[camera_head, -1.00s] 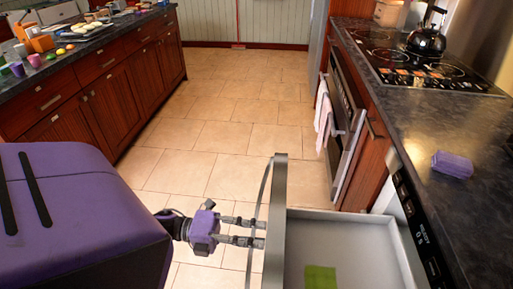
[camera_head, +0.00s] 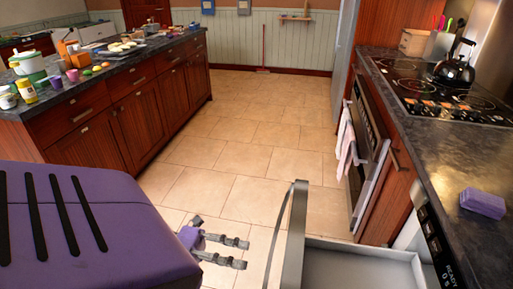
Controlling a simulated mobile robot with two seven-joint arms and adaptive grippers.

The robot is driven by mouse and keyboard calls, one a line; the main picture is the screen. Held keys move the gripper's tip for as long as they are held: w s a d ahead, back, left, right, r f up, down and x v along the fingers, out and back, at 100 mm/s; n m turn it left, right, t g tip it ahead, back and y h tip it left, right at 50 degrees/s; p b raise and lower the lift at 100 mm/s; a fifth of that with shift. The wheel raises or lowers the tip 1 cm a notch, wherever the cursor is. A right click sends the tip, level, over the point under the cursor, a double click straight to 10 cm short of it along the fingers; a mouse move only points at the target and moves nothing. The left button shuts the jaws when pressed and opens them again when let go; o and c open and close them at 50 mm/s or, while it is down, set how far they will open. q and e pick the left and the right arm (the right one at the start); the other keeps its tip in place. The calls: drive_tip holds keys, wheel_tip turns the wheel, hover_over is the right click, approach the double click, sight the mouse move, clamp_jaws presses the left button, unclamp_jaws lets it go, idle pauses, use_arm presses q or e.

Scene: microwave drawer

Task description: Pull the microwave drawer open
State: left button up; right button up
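The microwave drawer (camera_head: 360,265) is pulled out from the right-hand counter, and its pale inside shows at the bottom of the view. Its grey front panel (camera_head: 296,240) stands upright at the left end of the drawer, with a thin curved handle (camera_head: 276,232) on its outer side. My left gripper (camera_head: 246,255) is left of the handle, with its two fingers apart and pointing at it. Nothing is between the fingers, and a small gap shows between the fingertips and the handle. The drawer's near part is cut off by the frame. My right gripper is not in view.
A microwave control strip (camera_head: 437,245) runs along the counter edge. A purple block (camera_head: 483,203) lies on the dark countertop (camera_head: 440,160). An oven with hanging towels (camera_head: 346,140) is beyond the drawer. The tiled floor (camera_head: 240,150) between the counters is clear.

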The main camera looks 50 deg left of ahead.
use_arm(q)
drive_tip(key=shift+v, duration=1.6)
